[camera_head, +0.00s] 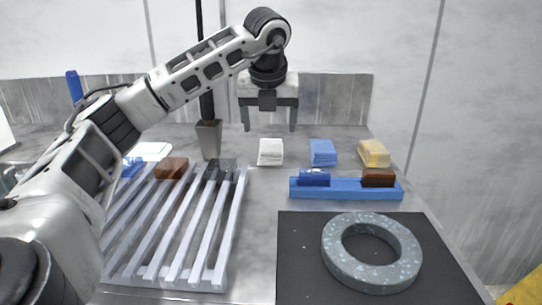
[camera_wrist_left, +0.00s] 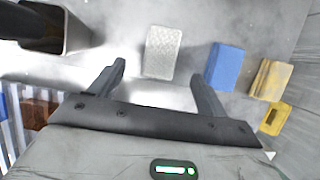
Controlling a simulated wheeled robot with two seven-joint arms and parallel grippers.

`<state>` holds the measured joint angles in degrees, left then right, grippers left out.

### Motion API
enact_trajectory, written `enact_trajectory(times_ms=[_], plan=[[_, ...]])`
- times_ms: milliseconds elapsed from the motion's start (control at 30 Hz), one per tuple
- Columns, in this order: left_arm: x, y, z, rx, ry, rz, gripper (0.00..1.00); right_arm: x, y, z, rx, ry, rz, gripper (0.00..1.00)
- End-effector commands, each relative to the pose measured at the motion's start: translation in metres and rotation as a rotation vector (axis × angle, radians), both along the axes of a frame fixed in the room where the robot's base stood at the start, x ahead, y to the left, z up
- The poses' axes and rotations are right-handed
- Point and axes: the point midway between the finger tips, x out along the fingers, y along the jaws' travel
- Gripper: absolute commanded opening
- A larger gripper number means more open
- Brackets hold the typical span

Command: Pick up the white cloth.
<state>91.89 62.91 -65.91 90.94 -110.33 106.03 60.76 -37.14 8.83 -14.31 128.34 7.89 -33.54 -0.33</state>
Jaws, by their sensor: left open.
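The white cloth (camera_head: 270,152) is a small folded stack on the grey table, in the middle of the head view. It also shows in the left wrist view as a pale textured rectangle (camera_wrist_left: 163,52). My left gripper (camera_head: 269,127) points down above and slightly behind the cloth in the head view, open, with nothing between its fingers. In the left wrist view the cloth lies beyond the open fingers (camera_wrist_left: 160,75), roughly centred between them and apart from both. My right gripper is in neither view.
A blue cloth (camera_head: 322,152) and a yellow cloth (camera_head: 373,153) lie to the right. A blue tray (camera_head: 345,192) holds blocks. A slatted rack (camera_head: 190,240) stands left, near a grey holder (camera_head: 209,139). A speckled ring (camera_head: 337,258) lies on a black mat (camera_head: 298,270).

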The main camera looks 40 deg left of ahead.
Motion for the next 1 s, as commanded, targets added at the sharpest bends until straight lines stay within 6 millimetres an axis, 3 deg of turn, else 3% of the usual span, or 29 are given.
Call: enact_trajectory(times_ms=[233, 500, 800, 833, 1000], plan=[[0.006, 0.005, -0.018, 0.000, 0.002, 0.002, 0.76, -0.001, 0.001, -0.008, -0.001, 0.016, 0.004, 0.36], [0.019, 0.014, -0.053, 0.000, 0.002, 0.002, 0.76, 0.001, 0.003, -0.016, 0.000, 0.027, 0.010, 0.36], [0.021, 0.016, -0.058, 0.001, 0.000, 0.001, 0.76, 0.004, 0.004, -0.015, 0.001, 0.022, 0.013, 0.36], [0.021, 0.016, -0.058, 0.001, 0.000, 0.001, 0.74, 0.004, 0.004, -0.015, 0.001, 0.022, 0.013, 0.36], [0.021, 0.016, -0.058, 0.000, -0.001, 0.001, 0.28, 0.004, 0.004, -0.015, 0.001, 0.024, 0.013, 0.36]])
